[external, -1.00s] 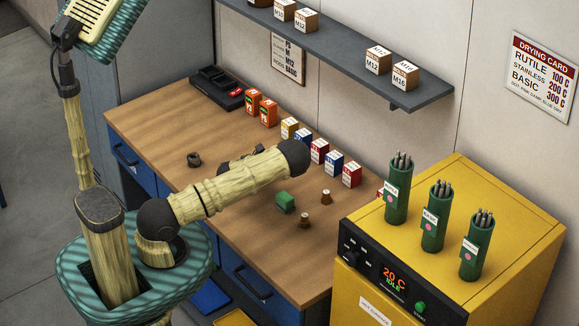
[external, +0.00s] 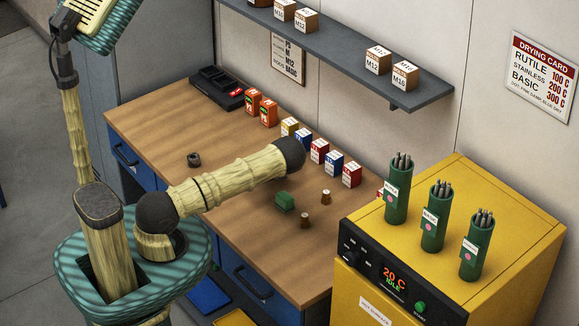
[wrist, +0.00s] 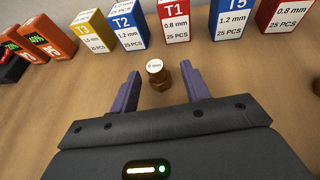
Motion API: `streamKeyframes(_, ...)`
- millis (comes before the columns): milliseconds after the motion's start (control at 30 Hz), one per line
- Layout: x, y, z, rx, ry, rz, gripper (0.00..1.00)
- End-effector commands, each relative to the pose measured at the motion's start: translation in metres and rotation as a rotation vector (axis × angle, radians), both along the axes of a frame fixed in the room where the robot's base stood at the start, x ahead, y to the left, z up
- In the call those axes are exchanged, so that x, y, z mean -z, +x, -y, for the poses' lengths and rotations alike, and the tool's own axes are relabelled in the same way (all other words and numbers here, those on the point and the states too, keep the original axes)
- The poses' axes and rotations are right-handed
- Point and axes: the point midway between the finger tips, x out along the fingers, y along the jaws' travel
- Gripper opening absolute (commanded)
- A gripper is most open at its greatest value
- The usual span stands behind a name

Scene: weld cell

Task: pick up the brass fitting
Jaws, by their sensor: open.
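A brass fitting (wrist: 160,80) stands upright in the wrist view, with a hex body and a white round top marked in mm; its number is too small to read surely. My gripper (wrist: 161,70) is open, its two purple fingers on either side of this fitting with gaps showing. Two other small brown, brass-like pieces stand on the bench in the external view, one farther back (external: 326,197) and one nearer (external: 305,221).
A row of labelled boxes, including the red T1 box (wrist: 174,20), stands just beyond the fitting. A green block (external: 285,202) and a dark round part (external: 194,160) lie on the wooden bench (external: 250,252). A yellow oven (external: 520,215) stands at right.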

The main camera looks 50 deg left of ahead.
Motion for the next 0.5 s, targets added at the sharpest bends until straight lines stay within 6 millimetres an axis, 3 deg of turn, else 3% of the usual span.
streamKeyframes(500, 0.015, 0.042, -0.011, 0.000, 0.000, 0.000, 0.47)
